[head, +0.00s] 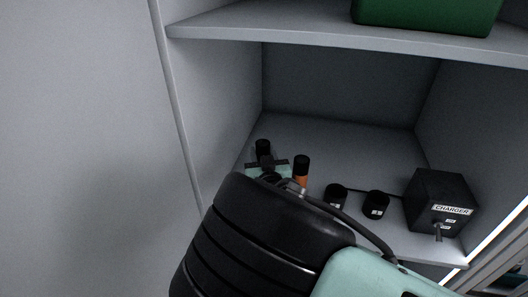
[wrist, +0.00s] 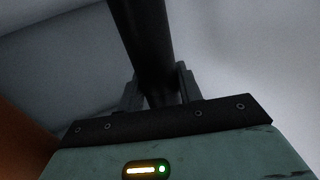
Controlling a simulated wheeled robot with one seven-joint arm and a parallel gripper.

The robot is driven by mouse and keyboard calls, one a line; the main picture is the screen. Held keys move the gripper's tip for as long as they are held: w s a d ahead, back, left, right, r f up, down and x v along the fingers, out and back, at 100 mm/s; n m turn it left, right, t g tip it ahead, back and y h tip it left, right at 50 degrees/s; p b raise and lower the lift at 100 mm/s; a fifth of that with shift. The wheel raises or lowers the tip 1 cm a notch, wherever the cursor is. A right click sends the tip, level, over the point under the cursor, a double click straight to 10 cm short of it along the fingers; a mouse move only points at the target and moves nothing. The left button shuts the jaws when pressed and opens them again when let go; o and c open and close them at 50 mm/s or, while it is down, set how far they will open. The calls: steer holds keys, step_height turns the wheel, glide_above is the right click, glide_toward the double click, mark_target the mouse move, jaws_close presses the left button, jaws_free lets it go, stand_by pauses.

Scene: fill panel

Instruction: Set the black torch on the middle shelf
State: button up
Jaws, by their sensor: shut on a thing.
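The black torch (wrist: 145,40) stands out from between my gripper's fingers (wrist: 158,88) in the wrist view, and the fingers are shut on it. In the head view the torch's dark end (head: 263,146) shows just beyond my gripper (head: 266,163), at the left side of the shelf (head: 345,148) below the top one. My arm hides the lower part of the torch and the shelf's front left, so I cannot tell whether the torch touches the shelf.
An orange and black torch (head: 301,172) stands close to the right of my gripper. Two short black cylinders (head: 337,195) (head: 375,204) and a black charger box (head: 440,200) stand further right. A green box (head: 428,14) is on the shelf above. The shelf's back middle is clear.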

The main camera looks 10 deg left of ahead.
steer(key=shift+f, duration=0.1)
steer(key=o, duration=1.2)
steer(key=shift+r, duration=0.2)
steer(key=b+v, duration=0.4)
steer(key=v, duration=0.8)
steer(key=shift+f, duration=0.1)
